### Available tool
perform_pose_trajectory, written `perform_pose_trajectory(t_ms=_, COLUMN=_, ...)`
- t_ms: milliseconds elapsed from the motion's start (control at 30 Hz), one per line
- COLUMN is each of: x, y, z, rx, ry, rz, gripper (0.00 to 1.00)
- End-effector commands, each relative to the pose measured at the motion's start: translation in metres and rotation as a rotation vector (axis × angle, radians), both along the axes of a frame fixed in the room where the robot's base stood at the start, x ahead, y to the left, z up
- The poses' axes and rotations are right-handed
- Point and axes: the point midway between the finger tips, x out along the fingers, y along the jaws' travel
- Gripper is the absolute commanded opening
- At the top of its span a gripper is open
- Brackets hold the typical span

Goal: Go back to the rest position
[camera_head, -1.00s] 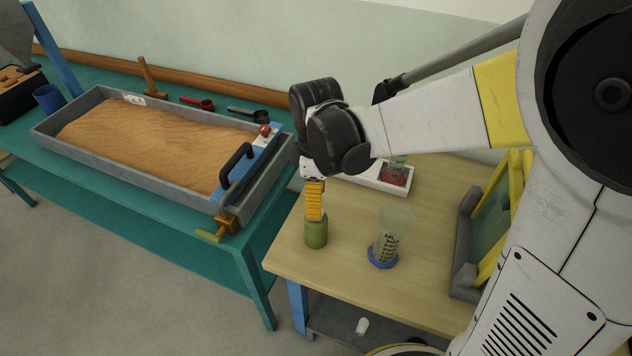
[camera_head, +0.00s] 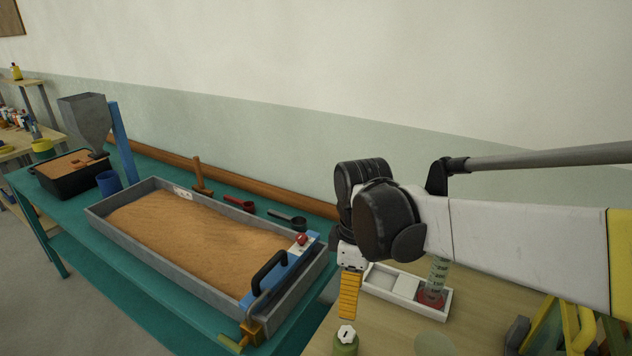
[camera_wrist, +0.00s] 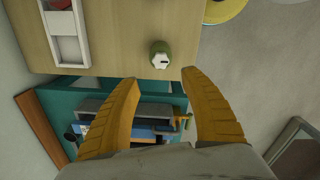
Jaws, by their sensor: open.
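My gripper (camera_head: 349,296) hangs with its yellow ridged fingers pointing down, at the left side of the wooden table, in the head view. In the wrist view my gripper (camera_wrist: 160,90) shows two yellow fingers spread wide apart with nothing between them. A green jar with a white top (camera_head: 345,340) stands on the wooden table just below the fingers in the head view. The same green jar (camera_wrist: 160,54) stands beyond the fingertips in the wrist view, apart from them.
A teal bench bears a grey sand tray (camera_head: 120,224) with a blue crossbar (camera_head: 280,272) and black handle. A white tray (camera_head: 382,284) and a measuring cylinder with red contents (camera_head: 434,285) stand behind my gripper. Yellow frames (camera_head: 560,325) stand at the lower right.

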Motion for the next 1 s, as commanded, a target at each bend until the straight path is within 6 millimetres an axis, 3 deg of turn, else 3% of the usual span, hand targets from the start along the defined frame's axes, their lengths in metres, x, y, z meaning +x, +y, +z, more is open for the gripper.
perform_pose_trajectory(t_ms=167, x=-0.02, y=-0.02, z=0.014, rx=0.03, ry=-0.098, rz=-0.207, gripper=0.53)
perform_pose_trajectory(t_ms=333, x=-0.05, y=-0.049, z=0.028, rx=0.111, ry=-0.257, rz=-0.556, gripper=0.53)
perform_pose_trajectory(t_ms=600, x=-0.088, y=-0.082, z=0.03, rx=0.298, ry=-0.463, rz=-1.031, gripper=0.53)
perform_pose_trajectory(t_ms=800, x=-0.098, y=-0.091, z=0.027, rx=0.379, ry=-0.523, rz=-1.181, gripper=0.53)
perform_pose_trajectory(t_ms=1000, x=-0.098, y=-0.091, z=0.027, rx=0.39, ry=-0.53, rz=-1.198, gripper=0.53)
